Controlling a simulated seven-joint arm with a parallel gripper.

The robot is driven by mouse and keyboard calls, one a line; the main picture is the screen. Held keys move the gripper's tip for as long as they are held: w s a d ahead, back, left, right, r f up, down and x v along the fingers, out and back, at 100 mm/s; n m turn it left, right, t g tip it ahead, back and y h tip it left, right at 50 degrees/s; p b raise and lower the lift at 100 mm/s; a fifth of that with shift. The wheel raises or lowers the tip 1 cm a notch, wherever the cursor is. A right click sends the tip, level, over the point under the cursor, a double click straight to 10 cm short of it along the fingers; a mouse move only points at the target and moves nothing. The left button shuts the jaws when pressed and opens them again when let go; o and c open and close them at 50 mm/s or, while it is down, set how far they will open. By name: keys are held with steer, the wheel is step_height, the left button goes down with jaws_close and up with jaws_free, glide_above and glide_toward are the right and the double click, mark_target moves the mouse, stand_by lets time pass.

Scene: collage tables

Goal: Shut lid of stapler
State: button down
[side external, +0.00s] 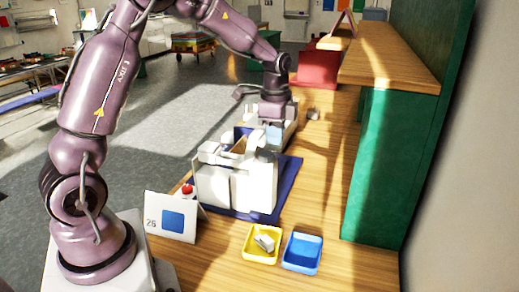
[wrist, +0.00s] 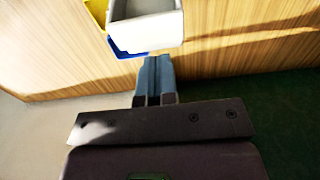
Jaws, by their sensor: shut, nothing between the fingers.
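I cannot make out a stapler or its lid for certain in either view. A large white blocky object (side external: 235,180) with raised parts on top stands on a dark blue mat (side external: 290,172) in the side view. My gripper (side external: 273,136) is pointed down just behind it, partly hidden. In the wrist view my gripper (wrist: 154,64) has its two bluish fingers together with nothing between them. A pale grey box-like thing (wrist: 146,26) lies beyond the fingertips there, with a blue edge (wrist: 127,52) under it and a yellow piece (wrist: 97,10) beside it.
A yellow tray (side external: 250,255) holding a small grey-white item (side external: 264,242) and a blue tray (side external: 302,255) sit at the table front. A card with a blue square (side external: 171,217) and a red item (side external: 187,189) are left. A green-sided wooden counter (side external: 375,165) bounds the right.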

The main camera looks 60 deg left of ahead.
steer(key=shift+s+a+r, duration=0.2)
steer(key=shift+s+a, duration=0.6)
steer(key=shift+s+a+r, duration=0.15)
steer(key=shift+s+a, duration=0.7)
steer(key=shift+s+a+r, duration=0.2)
steer(key=shift+s+a, duration=0.6)
steer(key=shift+r, duration=2.55)
